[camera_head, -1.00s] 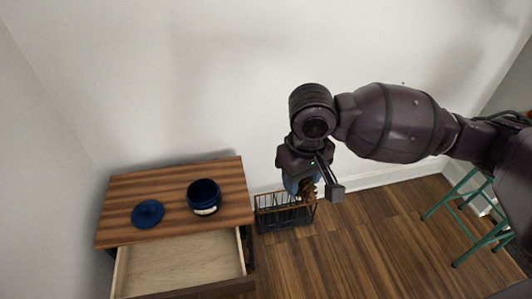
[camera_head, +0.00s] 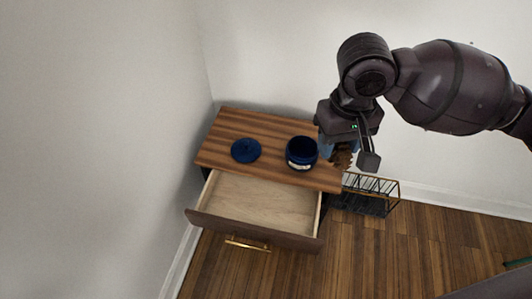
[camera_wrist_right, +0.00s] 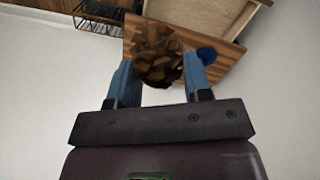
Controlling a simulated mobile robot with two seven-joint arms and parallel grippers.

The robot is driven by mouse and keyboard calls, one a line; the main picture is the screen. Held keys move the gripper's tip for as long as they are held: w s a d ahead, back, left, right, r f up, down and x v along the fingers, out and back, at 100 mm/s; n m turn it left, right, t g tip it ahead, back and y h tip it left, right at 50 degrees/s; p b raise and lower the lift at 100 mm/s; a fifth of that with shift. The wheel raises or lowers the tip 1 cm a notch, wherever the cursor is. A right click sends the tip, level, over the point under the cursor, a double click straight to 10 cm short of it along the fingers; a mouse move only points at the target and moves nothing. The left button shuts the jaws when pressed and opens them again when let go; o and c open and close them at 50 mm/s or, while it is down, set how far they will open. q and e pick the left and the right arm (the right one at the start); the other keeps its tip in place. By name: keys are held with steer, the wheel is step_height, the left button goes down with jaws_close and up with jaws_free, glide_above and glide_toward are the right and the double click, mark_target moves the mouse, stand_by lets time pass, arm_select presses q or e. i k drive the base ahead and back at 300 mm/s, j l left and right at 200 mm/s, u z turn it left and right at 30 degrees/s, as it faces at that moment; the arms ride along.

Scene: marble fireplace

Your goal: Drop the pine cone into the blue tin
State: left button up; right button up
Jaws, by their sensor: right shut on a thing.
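The blue tin (camera_head: 301,153) stands open and upright on the right part of the wooden cabinet top, with a pale label low on its side. Its round blue lid (camera_head: 246,150) lies on the same top to the left. My right gripper (camera_head: 346,153) is shut on the brown pine cone (camera_head: 343,160), just right of the tin and apart from it in the picture. In the right wrist view the pine cone (camera_wrist_right: 157,53) sits between the two blue fingers (camera_wrist_right: 160,82). A blue round thing (camera_wrist_right: 207,55) shows partly behind it. My left gripper is not in view.
The wooden cabinet (camera_head: 272,123) has its empty drawer (camera_head: 262,203) pulled out at the front. A black wire basket with a brass-coloured frame (camera_head: 372,194) stands on the floor right of the cabinet. White walls close off the left and back.

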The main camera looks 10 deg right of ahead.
mark_target(306, 158)
steer(key=l+u, duration=0.1)
steer(key=u, duration=0.35)
steer(key=l+u, duration=0.15)
steer(key=u, duration=0.25)
steer(key=l, duration=0.85)
steer(key=k+l, duration=0.1)
steer(key=l, duration=0.8)
